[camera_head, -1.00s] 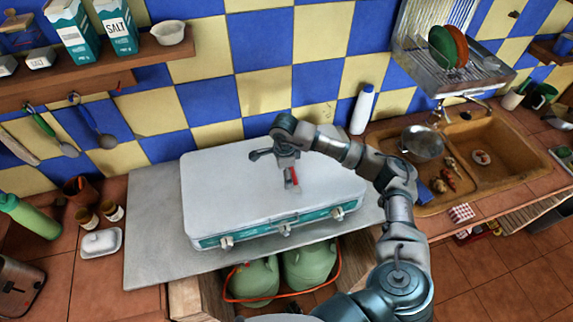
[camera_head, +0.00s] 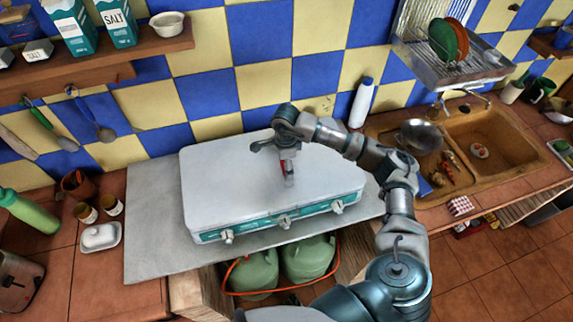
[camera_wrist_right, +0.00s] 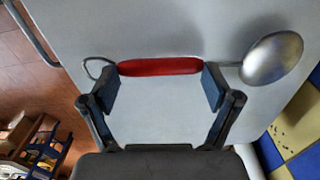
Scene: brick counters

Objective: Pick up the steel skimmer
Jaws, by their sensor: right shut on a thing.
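The steel skimmer has a red handle (camera_wrist_right: 160,67), a round shiny bowl (camera_wrist_right: 272,59) at the right and a wire loop at the left in the right wrist view. In the head view only a little of its red handle (camera_head: 282,167) shows, over the white stove lid; my arm hides the rest. My right gripper (camera_head: 288,181) is shut on the skimmer at its handle. In the right wrist view its fingers (camera_wrist_right: 160,84) stand at the handle's two ends. I cannot tell whether the skimmer touches the lid. My left gripper is not in view.
The closed white stove lid (camera_head: 225,185) is otherwise clear. A white bottle (camera_head: 361,103) stands behind its right end. A sink (camera_head: 490,140) with a pan (camera_head: 420,137) is at right. A butter dish (camera_head: 100,237) and cups are at left. A shelf (camera_head: 95,68) hangs upper left.

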